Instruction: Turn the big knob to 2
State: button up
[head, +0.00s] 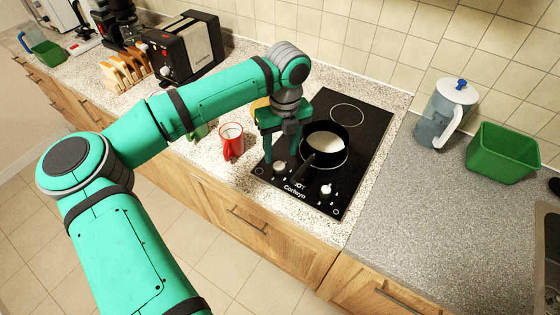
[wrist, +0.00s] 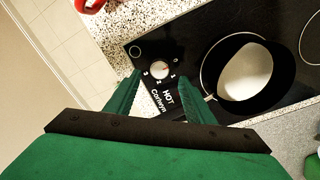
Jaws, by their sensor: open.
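A round pale knob (head: 280,167) sits at the front left of the black cooktop (head: 372,140). In the wrist view the same knob (wrist: 159,70) has printed digits around it, with 3, 2 and 1 showing. A second knob (head: 326,190) is at the front right of the cooktop; it is not visible in the wrist view. I cannot tell for certain which knob is bigger. My gripper (head: 281,154) is open and empty, pointing down over the front left knob. In the wrist view its fingertips (wrist: 149,78) are on either side of and just short of this knob.
A black pan (head: 325,145) with whitish contents sits on the cooktop close beside my gripper, its handle towards the front. A red mug (head: 231,141) stands on the counter to the left. A jug (head: 445,113) and a green bin (head: 502,152) stand at the right.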

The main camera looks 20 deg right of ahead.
aim_at(279, 165)
jog(key=shift+a+f, duration=0.15)
jog(key=shift+f, duration=2.55)
jog(key=shift+c, duration=0.4)
jog(key=c, duration=1)
